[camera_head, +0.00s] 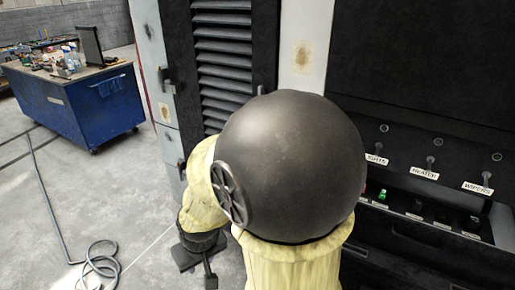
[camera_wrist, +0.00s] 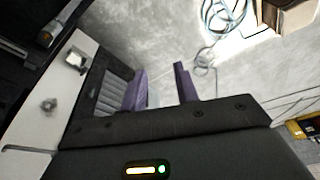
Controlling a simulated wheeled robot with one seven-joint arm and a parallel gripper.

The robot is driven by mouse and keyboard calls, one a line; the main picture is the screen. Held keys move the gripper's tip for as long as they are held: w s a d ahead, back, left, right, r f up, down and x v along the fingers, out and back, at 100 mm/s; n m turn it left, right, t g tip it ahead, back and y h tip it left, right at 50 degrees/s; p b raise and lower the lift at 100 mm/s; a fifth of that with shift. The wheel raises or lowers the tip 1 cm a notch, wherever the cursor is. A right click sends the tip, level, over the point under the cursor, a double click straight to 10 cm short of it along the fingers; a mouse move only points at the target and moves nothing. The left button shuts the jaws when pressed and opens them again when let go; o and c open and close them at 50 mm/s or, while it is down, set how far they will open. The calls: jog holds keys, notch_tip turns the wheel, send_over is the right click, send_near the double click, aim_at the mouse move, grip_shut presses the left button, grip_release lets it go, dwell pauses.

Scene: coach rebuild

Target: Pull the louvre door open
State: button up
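The louvre door (camera_head: 222,62) is a tall black panel with horizontal slats, behind my arm in the head view. It looks closed against its frame. My arm hides the door's lower part. My gripper (camera_head: 198,268) is low, in front of the door, pointing down, with nothing visible in it. In the wrist view my gripper (camera_wrist: 160,86) has its two purple fingers apart with bare floor between them. The louvre slats (camera_wrist: 112,96) show just left of the fingers, and I cannot tell whether they touch.
A black console (camera_head: 430,190) with labelled switches stands at the right. A blue workbench (camera_head: 85,105) with tools on top is at the back left. A hose (camera_head: 98,262) lies coiled on the grey floor (camera_head: 110,195). The floor left of the door is otherwise open.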

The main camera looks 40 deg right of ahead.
jog(key=w+d+f+m+t+h, duration=0.1)
jog(key=w+d+m+t+h, duration=0.15)
jog(key=w+d, duration=0.4)
jog(key=w+d+m+t+h, duration=0.1)
jog(key=w+d+m+t, duration=0.25)
jog(key=w, duration=0.65)
jog(key=w+d+r+m+h, duration=0.2)
jog(key=d+m+h, duration=0.3)
jog(key=d+h, duration=0.6)
jog(key=d, duration=0.4)
jog(key=shift+w+t, duration=0.15)
jog(key=shift+t, duration=0.25)
jog(key=shift+d+r+h, duration=0.1)
jog(key=shift+h, duration=0.15)
jog(key=p+x, duration=0.5)
jog(key=x, duration=1.2)
jog(key=shift+w+d, duration=0.1)
jog(key=shift+w, duration=0.1)
jog(key=shift+c, duration=0.4)
